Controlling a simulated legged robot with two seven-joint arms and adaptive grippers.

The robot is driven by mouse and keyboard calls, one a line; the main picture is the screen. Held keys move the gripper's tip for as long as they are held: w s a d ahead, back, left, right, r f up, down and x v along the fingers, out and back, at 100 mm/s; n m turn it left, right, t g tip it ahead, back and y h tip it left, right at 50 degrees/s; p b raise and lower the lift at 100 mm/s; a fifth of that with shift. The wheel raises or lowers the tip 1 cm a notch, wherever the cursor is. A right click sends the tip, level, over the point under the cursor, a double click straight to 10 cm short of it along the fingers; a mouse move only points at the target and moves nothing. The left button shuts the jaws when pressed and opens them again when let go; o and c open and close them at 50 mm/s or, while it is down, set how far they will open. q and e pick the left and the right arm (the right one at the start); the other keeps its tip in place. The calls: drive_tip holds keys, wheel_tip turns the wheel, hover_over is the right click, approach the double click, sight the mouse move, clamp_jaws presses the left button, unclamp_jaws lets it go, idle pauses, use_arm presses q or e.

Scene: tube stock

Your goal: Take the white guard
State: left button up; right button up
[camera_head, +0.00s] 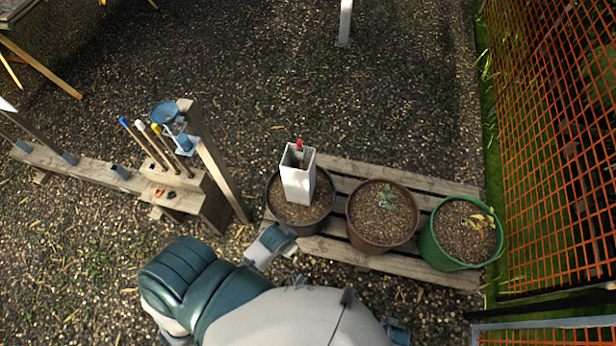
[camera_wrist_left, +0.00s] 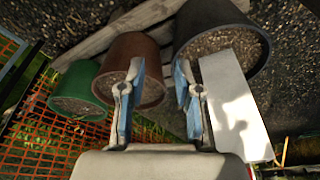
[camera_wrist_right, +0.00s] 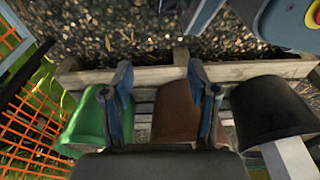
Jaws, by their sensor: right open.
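The white guard (camera_head: 298,178) is a square, open-topped tube standing upright in the black pot (camera_head: 318,213). A red-tipped thing (camera_head: 299,146) shows inside its top. In the left wrist view the guard (camera_wrist_left: 236,108) is just right of my left gripper (camera_wrist_left: 158,75), outside its fingers. The left fingers are apart with nothing between them. In the right wrist view the guard (camera_wrist_right: 288,158) is at the lower right, partly cut off. My right gripper (camera_wrist_right: 160,80) is open and empty, with the brown pot beyond its fingers.
A brown pot (camera_head: 382,215) and a green pot (camera_head: 463,232) share the slatted wooden pallet (camera_head: 345,177). A wooden bench (camera_head: 92,170) with posts and several coloured-topped sticks stands at left. Orange mesh (camera_head: 553,130) borders the right. Gravel behind the pallet is mostly clear.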

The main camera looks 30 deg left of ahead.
use_arm(q)
drive_tip(key=w+r+m, duration=0.2)
drive_tip(key=w+r, duration=0.2)
drive_tip(key=r, duration=0.1)
wheel_tip(320, 180, up, 13)
drive_tip(key=m+g, duration=0.3)
drive_tip(key=m, duration=0.7)
hover_over(291, 173)
drive_tip(key=w, duration=0.1)
drive_tip(key=shift+y, duration=0.4)
drive_tip(key=f+b, duration=0.1)
drive_tip(key=f, duration=0.4)
drive_tip(key=f+b, duration=0.1)
drive_tip(key=f, duration=0.5)
drive_tip(key=f+b, duration=0.1)
drive_tip(key=f, duration=0.4)
drive_tip(key=shift+s+f+b, duration=0.2)
drive_tip(key=shift+s+b, duration=0.1)
drive_tip(key=shift+d, duration=0.5)
drive_tip(key=c, duration=0.5)
clamp_jaws()
drive_tip(key=shift+s+a+f, duration=0.1)
drive_tip(key=shift+a+f, duration=0.1)
drive_tip(key=shift+a, duration=0.25)
use_arm(e)
drive_tip(key=w+a+r, duration=0.3)
drive_tip(key=r, duration=0.6)
drive_tip(key=shift+w+r, duration=0.25)
drive_tip(key=shift+r, duration=0.15)
